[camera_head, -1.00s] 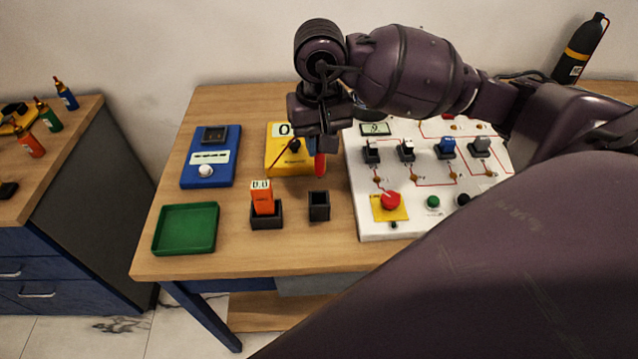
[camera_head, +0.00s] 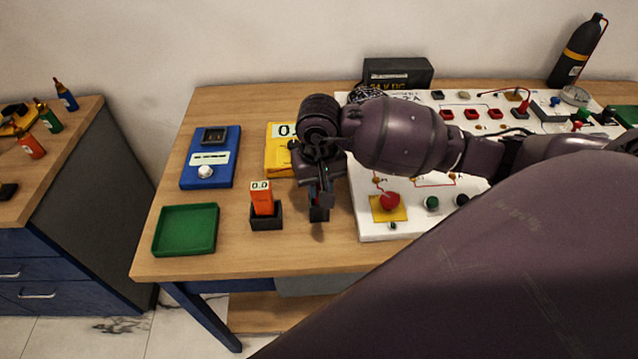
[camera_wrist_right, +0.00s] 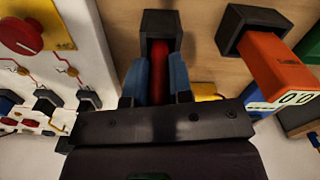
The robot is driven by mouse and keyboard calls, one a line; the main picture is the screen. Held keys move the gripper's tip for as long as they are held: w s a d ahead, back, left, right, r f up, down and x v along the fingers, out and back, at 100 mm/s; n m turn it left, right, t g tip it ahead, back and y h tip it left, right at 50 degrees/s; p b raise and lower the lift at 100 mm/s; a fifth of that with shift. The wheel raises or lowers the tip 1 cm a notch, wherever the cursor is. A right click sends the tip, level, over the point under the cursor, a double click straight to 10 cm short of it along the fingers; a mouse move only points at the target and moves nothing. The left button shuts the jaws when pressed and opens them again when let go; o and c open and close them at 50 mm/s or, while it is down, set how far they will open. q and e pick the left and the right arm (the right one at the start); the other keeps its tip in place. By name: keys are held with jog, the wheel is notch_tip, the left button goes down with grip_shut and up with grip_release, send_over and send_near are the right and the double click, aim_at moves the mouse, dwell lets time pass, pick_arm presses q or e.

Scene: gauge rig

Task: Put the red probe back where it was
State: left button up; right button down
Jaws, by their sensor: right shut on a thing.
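The red probe (camera_wrist_right: 160,68) is between the blue-padded fingers of my right gripper (camera_wrist_right: 160,82), which is shut on it. In the head view my right gripper (camera_head: 319,200) points down over the small black square holder (camera_head: 319,215) and hides most of it. In the right wrist view the probe lines up with the mouth of that holder (camera_wrist_right: 174,18), and its end appears to be at or inside the opening. How deep it sits I cannot tell. The yellow meter (camera_head: 279,160) is partly hidden behind my right arm. My left gripper is not in view.
An orange meter (camera_head: 262,198) stands in a black holder (camera_head: 266,220) just left of my gripper. A green tray (camera_head: 187,250) and a blue device (camera_head: 221,172) are further left. The white panel (camera_head: 370,232) with a red knob (camera_head: 389,201) is close on the right.

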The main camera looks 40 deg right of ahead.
jog(key=shift+f, duration=0.15)
jog(key=c, duration=1)
grip_release()
jog(key=shift+r, duration=0.3)
notch_tip(320, 180, up, 11)
jog(key=shift+f+b, duration=0.1)
jog(key=shift+b, duration=0.2)
jog(key=shift+r, duration=0.55)
